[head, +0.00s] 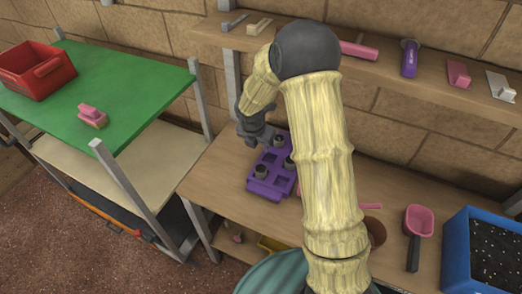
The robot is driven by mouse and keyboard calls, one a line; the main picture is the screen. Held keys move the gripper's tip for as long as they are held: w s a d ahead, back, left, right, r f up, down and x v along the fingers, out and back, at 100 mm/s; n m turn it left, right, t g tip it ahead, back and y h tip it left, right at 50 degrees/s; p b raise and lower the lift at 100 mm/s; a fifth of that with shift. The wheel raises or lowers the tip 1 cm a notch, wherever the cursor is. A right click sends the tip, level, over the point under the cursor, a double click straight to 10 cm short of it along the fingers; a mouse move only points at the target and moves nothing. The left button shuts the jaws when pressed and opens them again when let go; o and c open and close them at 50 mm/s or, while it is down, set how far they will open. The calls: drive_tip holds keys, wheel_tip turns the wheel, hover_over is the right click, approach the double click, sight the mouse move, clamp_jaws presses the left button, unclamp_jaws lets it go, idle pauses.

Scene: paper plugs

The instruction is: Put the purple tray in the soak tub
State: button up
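The purple tray (259,187) lies on the wooden bench, with square pockets, some holding small dark round plugs. My gripper (252,141) is at the tray's far left edge, seen from behind and above. Its fingertips are hard to make out, so I cannot tell whether they touch or grip the tray. My arm covers part of the bench right of the tray.
A blue box of dark soil (455,246) and a pink scoop (419,221) are at right. A shelf (410,85) with small tools runs behind the bench. At left, a green-topped table (120,75) holds a red crate (38,72) and a pink block (92,116).

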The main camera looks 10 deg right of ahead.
drive_tip(key=v, duration=0.4)
drive_tip(key=shift+s+r, duration=0.1)
drive_tip(key=shift+r, duration=0.25)
drive_tip(key=s+d+r+m+y, duration=0.1)
drive_tip(key=s+d+r+m, duration=0.1)
drive_tip(key=s+m, duration=0.8)
drive_tip(key=s+d+r+m+y, duration=0.1)
drive_tip(key=s+r+m, duration=0.3)
drive_tip(key=s+m, duration=0.6)
drive_tip(key=d+m, duration=0.1)
drive_tip(key=m, duration=0.7)
drive_tip(key=shift+s+d+r+m, duration=0.25)
drive_tip(key=shift+d+m, duration=0.1)
drive_tip(key=shift+m, duration=0.05)
drive_tip(key=shift+o, duration=0.6)
